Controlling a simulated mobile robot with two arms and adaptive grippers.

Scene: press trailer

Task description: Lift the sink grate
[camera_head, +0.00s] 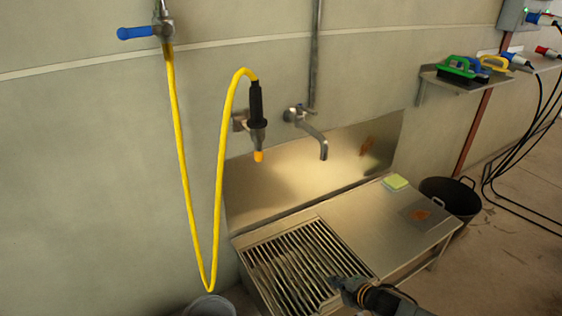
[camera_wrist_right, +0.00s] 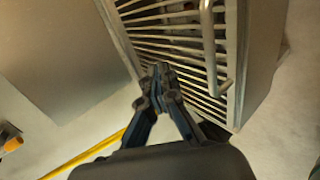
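The sink grate (camera_head: 290,262), a metal frame with many parallel bars, lies in the left part of the steel sink unit. It also shows in the right wrist view (camera_wrist_right: 180,42), where a bent metal bar (camera_wrist_right: 209,50) crosses over its slats. My right gripper (camera_head: 338,284) is over the front right part of the grate in the head view. In the right wrist view my right gripper (camera_wrist_right: 158,78) has its black fingers drawn together at the tips, next to the grate's edge. I see nothing held between them; contact with the grate is unclear. My left gripper is not in view.
A steel drainboard (camera_head: 370,222) with a yellow-green sponge (camera_head: 395,182) is right of the grate. A faucet (camera_head: 312,133) and a yellow hose (camera_head: 180,165) with a spray nozzle (camera_head: 257,110) hang on the wall. A black bucket (camera_head: 455,198) and a grey bucket (camera_head: 211,305) flank the sink.

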